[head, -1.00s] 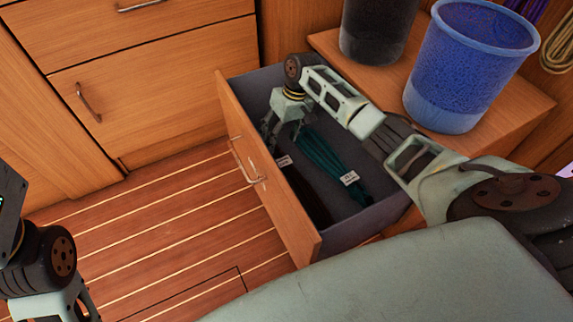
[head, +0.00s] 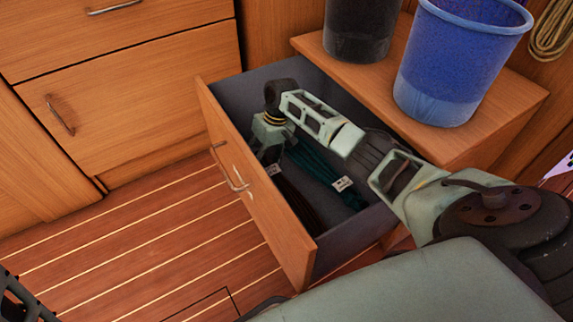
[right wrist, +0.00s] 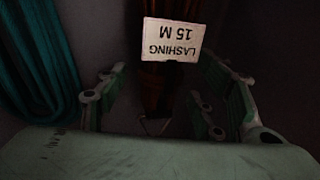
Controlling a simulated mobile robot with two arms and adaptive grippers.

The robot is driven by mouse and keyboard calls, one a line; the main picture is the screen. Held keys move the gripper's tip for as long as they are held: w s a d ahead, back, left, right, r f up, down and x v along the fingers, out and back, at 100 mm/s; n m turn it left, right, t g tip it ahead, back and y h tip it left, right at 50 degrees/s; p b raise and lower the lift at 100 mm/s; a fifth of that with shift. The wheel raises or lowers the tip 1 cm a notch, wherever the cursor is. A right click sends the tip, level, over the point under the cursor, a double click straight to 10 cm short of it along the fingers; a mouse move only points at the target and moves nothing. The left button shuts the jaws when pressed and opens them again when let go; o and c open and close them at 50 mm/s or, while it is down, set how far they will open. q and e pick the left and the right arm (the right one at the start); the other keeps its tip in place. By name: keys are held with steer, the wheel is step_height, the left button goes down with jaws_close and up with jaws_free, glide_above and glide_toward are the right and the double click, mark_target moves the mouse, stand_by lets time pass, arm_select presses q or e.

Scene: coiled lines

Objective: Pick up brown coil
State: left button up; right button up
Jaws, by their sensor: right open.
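The brown coil (head: 297,207) lies dark and partly shaded in the open drawer, with a white tag on it. In the right wrist view the brown coil (right wrist: 156,82) is between the spread fingers, under a tag reading "LASHING 15 M" (right wrist: 173,40). My right gripper (head: 270,155) is inside the drawer at the coil's far end. In the wrist view my right gripper (right wrist: 163,98) is open, with fingers on both sides of the coil; contact cannot be told. Only a dark bit of my left arm shows at the lower left; its gripper is out of view.
A teal coil (head: 318,168) with its own tag lies beside the brown one. The drawer's front panel (head: 262,195) and grey walls enclose both. A blue bucket (head: 455,65) and a dark bucket (head: 358,28) stand on the wooden top behind.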

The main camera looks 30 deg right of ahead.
steer(key=c, duration=1.5)
steer(key=shift+c, duration=0.2)
steer(key=shift+r, duration=0.1)
jaws_close()
